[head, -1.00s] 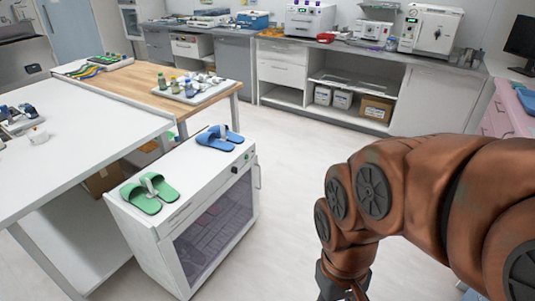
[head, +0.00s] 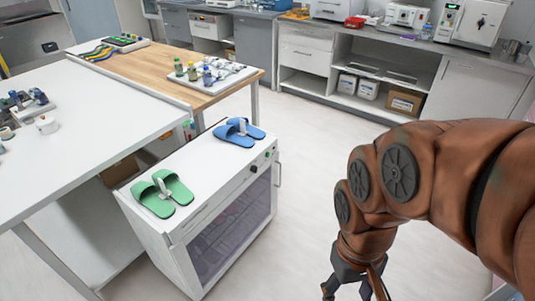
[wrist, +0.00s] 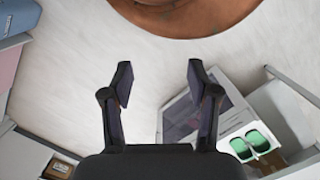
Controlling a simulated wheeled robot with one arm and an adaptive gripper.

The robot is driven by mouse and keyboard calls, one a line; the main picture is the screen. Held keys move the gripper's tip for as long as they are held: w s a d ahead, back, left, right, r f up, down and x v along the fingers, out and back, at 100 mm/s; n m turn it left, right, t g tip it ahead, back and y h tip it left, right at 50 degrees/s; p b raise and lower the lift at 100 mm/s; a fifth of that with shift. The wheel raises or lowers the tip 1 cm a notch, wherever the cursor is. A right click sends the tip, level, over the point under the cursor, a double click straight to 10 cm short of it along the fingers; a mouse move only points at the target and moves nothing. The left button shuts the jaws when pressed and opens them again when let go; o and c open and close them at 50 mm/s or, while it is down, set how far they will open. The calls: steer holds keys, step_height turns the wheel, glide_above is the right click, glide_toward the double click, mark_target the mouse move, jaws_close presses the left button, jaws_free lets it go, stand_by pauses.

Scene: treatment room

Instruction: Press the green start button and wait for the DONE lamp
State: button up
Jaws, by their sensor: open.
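A white cabinet-like machine (head: 150,235) with a dark glass door (head: 230,225) stands left of centre in the head view. A small green button (head: 267,154) shows at the right end of its front panel, near a black knob (head: 253,168). I cannot make out a DONE lamp. My gripper (head: 355,292) hangs at the bottom of the head view, right of the machine and apart from it. In the wrist view its two fingers (wrist: 160,73) are spread and empty, above the floor, with the machine (wrist: 240,118) at lower right.
Green slippers (head: 179,187) and blue slippers (head: 246,138) lie on the machine's top. A white table (head: 80,125) and a wooden table (head: 215,93) stand behind and left. Clear floor (head: 305,180) lies right of the machine, before the back counter (head: 455,92).

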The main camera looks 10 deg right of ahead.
jaws_close()
stand_by(0.3)
stand_by(1.2)
